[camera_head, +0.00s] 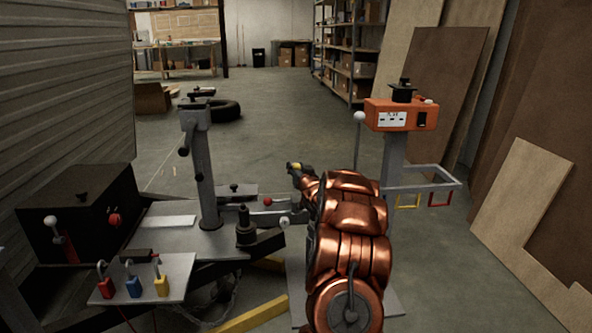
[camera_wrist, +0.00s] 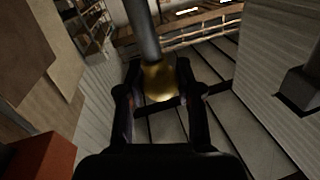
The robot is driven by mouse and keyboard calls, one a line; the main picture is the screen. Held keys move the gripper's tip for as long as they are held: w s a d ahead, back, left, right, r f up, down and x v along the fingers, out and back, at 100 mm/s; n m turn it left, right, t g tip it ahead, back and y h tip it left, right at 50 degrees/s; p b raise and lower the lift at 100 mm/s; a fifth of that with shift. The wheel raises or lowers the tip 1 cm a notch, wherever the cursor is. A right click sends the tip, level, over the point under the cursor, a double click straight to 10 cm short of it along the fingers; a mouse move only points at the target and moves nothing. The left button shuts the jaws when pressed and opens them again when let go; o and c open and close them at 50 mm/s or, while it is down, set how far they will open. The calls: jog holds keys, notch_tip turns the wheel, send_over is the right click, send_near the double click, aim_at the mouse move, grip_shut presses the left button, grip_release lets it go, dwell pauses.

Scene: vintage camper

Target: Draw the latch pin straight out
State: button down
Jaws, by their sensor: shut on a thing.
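My gripper (camera_wrist: 159,88) shows in the wrist view with its two dark fingers closed on either side of a brass-coloured knob (camera_wrist: 160,78). A thick dark grey rod (camera_wrist: 142,32) runs from the knob to the top edge. The knob appears to be the latch pin's head, but no head view detail confirms it.
A grey jockey post (camera_head: 205,170) with a crank handle stands left of my arm. A plate with several padlocks (camera_head: 133,286) is at front left, near a black box (camera_head: 80,210). An orange socket box (camera_head: 401,114) tops a post on the right. Floor behind is mostly clear.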

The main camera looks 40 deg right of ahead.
jog(key=shift+r+p, duration=1.1)
jog(key=shift+r, duration=0.45)
